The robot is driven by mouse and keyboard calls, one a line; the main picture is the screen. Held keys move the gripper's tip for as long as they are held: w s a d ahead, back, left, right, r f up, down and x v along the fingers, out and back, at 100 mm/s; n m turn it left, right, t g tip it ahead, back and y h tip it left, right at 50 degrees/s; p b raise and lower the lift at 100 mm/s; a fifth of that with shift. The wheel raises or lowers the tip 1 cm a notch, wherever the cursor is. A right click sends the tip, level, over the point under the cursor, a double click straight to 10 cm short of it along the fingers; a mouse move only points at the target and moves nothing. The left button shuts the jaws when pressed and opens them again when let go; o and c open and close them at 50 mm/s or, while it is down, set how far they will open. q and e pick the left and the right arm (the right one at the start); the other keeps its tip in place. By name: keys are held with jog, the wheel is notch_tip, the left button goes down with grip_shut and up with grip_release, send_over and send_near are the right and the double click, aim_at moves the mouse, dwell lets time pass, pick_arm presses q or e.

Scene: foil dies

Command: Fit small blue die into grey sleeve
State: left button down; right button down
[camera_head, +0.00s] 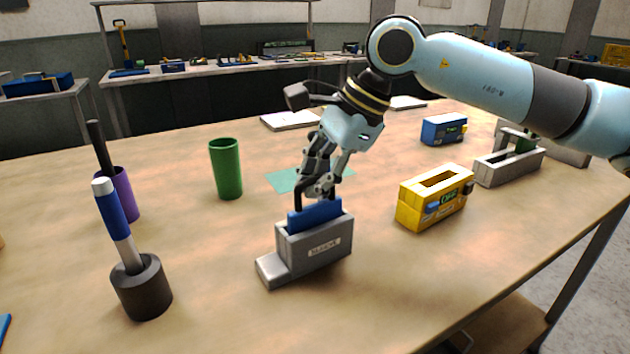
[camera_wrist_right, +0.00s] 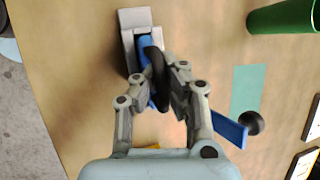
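The grey sleeve (camera_head: 318,252) stands on the table near the middle, with a light label on its side and a low foot at its left end. The small blue die (camera_head: 314,214) is upright in its top slot; its lower part is hidden inside and a blue strip shows above the rim. My right gripper (camera_head: 318,188) is directly above, its fingers closed around the die's black handle. In the right wrist view the fingers (camera_wrist_right: 165,88) meet at the dark handle, with the blue die (camera_wrist_right: 146,46) and grey sleeve (camera_wrist_right: 136,18) beyond. My left gripper is not in view.
A yellow box (camera_head: 418,216) with a slot stands to the right, a grey slotted holder (camera_head: 508,167) and a blue box (camera_head: 443,129) behind it. A green cup (camera_head: 226,168), purple cup (camera_head: 122,196) and blue-handled tool (camera_head: 112,215) in a dark base are at left. The front table is clear.

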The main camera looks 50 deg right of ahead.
jog(key=c, duration=1.5)
grip_release()
jog(key=shift+s+d+r, duration=0.15)
jog(key=shift+d+r, duration=0.05)
jog(key=shift+r, duration=0.25)
jog(key=p+v, duration=0.2)
jog(key=v, duration=0.2)
notch_tip(320, 180, up, 6)
jog(key=p, duration=1.2)
send_over(330, 221)
jog(key=s+d, duration=0.2)
jog(key=shift+s+r, duration=0.15)
jog(key=shift+s, duration=0.05)
